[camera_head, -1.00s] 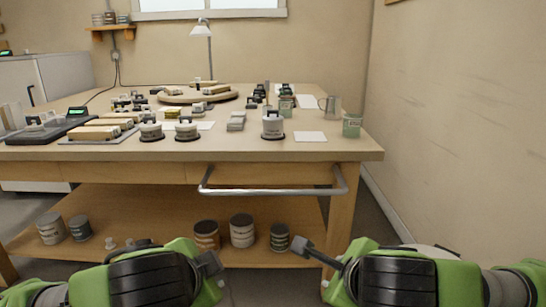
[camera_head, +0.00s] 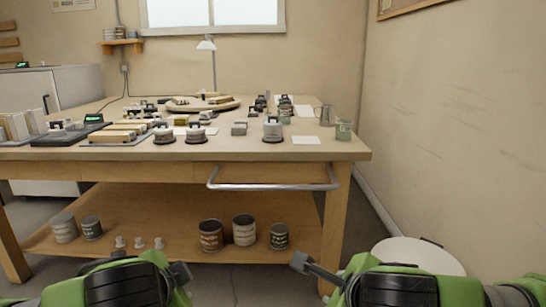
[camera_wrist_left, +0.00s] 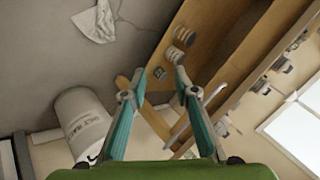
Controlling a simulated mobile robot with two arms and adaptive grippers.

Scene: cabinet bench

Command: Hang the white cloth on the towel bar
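The metal towel bar (camera_head: 272,187) runs along the front edge of the wooden bench (camera_head: 100,155); nothing hangs on it. The white cloth (camera_wrist_left: 97,22) lies crumpled on the grey floor at the top left of the left wrist view. I do not see it in the head view. My left gripper (camera_wrist_left: 160,74) is open and empty, its teal-padded fingers spread, apart from the cloth. It also shows at the bottom of the head view (camera_head: 182,273). My right gripper (camera_head: 301,262) is in front of the bench, below the bar; its finger opening cannot be made out.
Several cans stand on the lower shelf, including a brown one (camera_head: 211,235). A white round bin (camera_head: 417,257) stands on the floor at the right, and shows in the left wrist view (camera_wrist_left: 80,118).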

